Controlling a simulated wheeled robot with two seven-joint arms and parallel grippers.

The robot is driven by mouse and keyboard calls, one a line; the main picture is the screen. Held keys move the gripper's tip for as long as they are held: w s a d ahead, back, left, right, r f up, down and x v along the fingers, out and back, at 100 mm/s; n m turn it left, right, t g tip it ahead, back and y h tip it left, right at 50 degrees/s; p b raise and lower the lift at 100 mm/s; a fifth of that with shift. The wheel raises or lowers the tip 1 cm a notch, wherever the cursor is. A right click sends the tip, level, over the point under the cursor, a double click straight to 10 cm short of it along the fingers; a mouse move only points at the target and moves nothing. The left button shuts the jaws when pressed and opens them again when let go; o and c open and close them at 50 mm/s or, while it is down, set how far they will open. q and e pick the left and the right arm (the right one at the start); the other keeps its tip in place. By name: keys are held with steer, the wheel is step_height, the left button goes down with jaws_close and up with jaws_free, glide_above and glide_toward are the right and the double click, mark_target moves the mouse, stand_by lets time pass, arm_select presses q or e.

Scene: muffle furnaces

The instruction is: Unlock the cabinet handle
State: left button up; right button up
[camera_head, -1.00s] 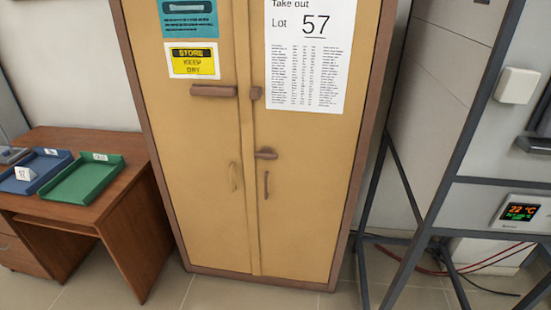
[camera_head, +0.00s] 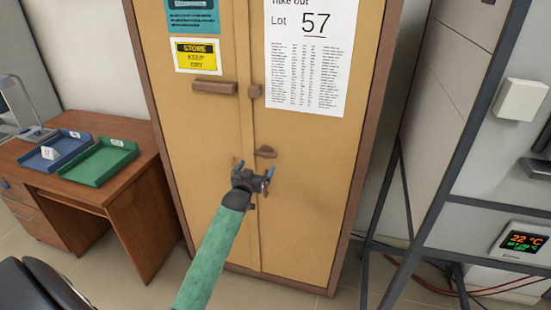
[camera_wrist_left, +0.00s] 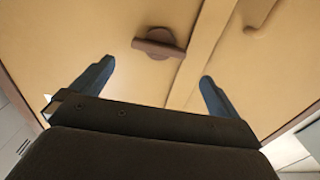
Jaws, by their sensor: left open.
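The tan cabinet (camera_head: 310,200) with a brown frame stands ahead with both doors shut. A brown turn handle (camera_head: 265,152) sticks out of the right door near the centre seam, lying roughly level. It also shows in the left wrist view (camera_wrist_left: 160,43), beyond and between the fingertips. My left gripper (camera_head: 254,168) is open and empty, in front of the doors just below the turn handle in the picture. Its two blue fingers show spread in the left wrist view (camera_wrist_left: 157,74), apart from the handle. The gripper hides the lower pull handles in the head view. My right gripper is not in view.
A brown latch bar (camera_head: 214,87) and a small brown knob (camera_head: 255,90) sit higher on the doors. A wooden desk (camera_head: 125,195) with blue (camera_head: 60,155) and green (camera_head: 98,160) trays stands left. A grey metal frame (camera_head: 440,190) stands right.

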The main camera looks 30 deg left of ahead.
mark_target(264, 156)
arm_select(q)
steer(key=x, duration=0.1)
steer(key=p+x, duration=0.1)
steer(key=x, duration=0.2)
steer(key=shift+w+d+r+p, duration=0.1)
steer(key=shift+w+d+p, duration=0.05)
steer(key=shift+d+p, duration=0.25)
steer(key=shift+w+a+p, duration=0.4)
steer(key=shift+w+a, duration=0.15)
steer(key=shift+w, duration=0.35)
steer(key=shift+w+a, duration=0.15)
steer(key=shift+w, duration=0.65)
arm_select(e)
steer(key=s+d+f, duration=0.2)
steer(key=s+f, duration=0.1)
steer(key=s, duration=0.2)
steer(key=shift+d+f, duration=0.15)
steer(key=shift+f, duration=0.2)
arm_select(q)
steer(key=shift+s, duration=0.1)
steer(key=shift+c, duration=1.3)
steer(key=c, duration=0.5)
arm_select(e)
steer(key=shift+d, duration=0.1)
